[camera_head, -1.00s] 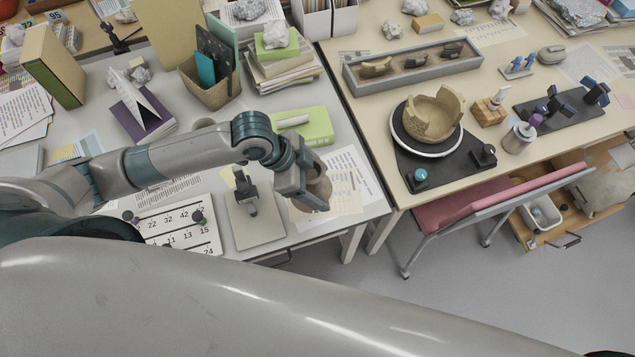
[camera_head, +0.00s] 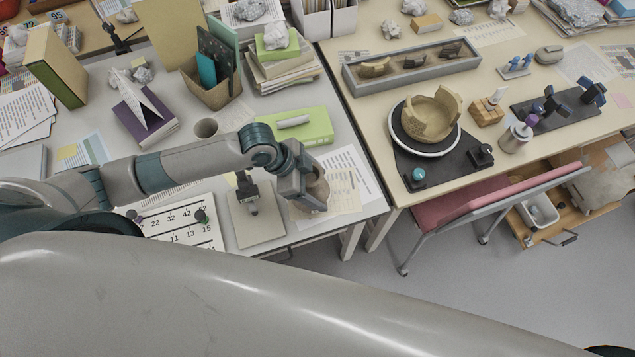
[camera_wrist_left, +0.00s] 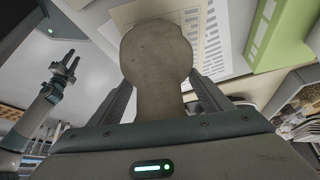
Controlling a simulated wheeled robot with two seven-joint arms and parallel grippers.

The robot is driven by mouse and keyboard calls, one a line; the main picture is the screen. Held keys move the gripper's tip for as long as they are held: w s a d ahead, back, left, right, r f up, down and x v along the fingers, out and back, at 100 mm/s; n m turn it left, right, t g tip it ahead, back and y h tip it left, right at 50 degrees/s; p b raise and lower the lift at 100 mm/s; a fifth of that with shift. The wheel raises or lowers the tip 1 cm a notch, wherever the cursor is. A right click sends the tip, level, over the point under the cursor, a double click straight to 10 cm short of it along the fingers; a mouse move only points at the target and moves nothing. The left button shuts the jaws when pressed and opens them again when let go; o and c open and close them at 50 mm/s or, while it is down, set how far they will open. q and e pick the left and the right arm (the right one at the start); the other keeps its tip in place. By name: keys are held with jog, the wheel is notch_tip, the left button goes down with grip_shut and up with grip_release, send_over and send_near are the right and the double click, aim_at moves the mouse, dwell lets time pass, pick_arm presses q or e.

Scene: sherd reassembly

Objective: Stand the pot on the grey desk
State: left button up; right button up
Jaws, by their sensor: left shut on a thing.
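A grey-tan pot (camera_head: 319,192) is in my left gripper (camera_head: 305,192), over the papers near the front right corner of the grey desk (camera_head: 272,247). The gripper is shut on it and hides part of it. In the left wrist view the pot (camera_wrist_left: 157,60) shows a rounded broad end and a narrower part between the fingers. I cannot tell whether it touches the desk. My right gripper (camera_wrist_left: 65,68) shows at the left of the left wrist view with its fingers apart and empty; it is not in the head view.
A microscope-like stand (camera_head: 248,195) and a number board (camera_head: 175,222) lie left of the pot. A green box (camera_head: 305,127) and a grey mug (camera_head: 206,128) stand behind. On the cream desk, a broken bowl (camera_head: 432,118) sits on a turntable.

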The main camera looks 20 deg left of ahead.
pick_arm(q)
jog(key=o, duration=1.6)
jog(key=b+v, duration=0.2)
jog(key=v, duration=0.8)
jog(key=shift+a+r+b, duration=0.2)
jog(key=shift+r+b, duration=0.1)
jog(key=shift+r, duration=0.05)
jog(key=shift+s+a+r, duration=0.2)
jog(key=shift+r, duration=0.35)
